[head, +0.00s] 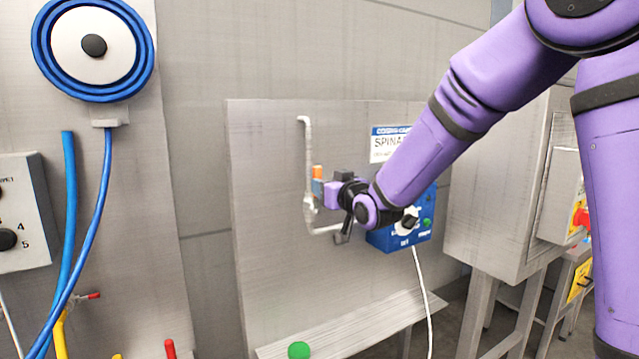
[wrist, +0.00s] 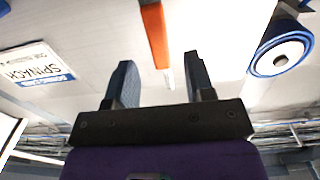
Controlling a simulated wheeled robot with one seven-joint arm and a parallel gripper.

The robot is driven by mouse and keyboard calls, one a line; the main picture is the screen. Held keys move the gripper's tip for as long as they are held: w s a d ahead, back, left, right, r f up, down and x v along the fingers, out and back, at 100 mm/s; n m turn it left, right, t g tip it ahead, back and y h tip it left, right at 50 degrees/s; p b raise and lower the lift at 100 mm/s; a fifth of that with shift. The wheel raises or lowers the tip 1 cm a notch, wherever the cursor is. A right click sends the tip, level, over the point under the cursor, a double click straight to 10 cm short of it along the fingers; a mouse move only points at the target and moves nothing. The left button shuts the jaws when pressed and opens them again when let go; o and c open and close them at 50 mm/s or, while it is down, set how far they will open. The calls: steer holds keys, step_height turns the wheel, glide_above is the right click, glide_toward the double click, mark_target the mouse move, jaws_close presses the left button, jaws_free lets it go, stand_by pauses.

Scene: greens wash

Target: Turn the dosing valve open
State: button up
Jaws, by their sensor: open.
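The dosing valve appears to be the white pipe (head: 308,150) on the steel panel, with an orange handle (head: 317,172) on it. In the wrist view the orange handle (wrist: 154,32) lies ahead of the fingertips, roughly between their lines. My gripper (head: 322,190) is at the pipe, just below the orange handle. In the wrist view my gripper (wrist: 159,72) is open with nothing between its fingers. I cannot tell whether a finger touches the handle. My wrist hides part of the valve in the head view.
A blue control box (head: 398,237) with a knob hangs right of the pipe, partly behind my arm. A SPINACH sign (head: 385,143) is above it. A blue hose reel (head: 93,42) is at left. A green button (head: 299,350) is on the ledge below.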

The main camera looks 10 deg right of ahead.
steer(key=v, duration=0.5)
steer(key=shift+s, duration=0.15)
steer(key=s+d+m+g+h, duration=0.1)
steer(key=s+d+g+h, duration=0.1)
steer(key=s, duration=0.9)
steer(key=s+d+m+g+h, duration=0.1)
steer(key=s+d+g, duration=0.4)
steer(key=s, duration=0.7)
steer(key=s+d+m+g+h, duration=0.1)
steer(key=s+d+g, duration=0.3)
steer(key=s, duration=0.8)
steer(key=shift+s+d+f+m+g+h, duration=0.25)
steer(key=shift+m+g+h, duration=0.2)
steer(key=shift+h, duration=0.35)
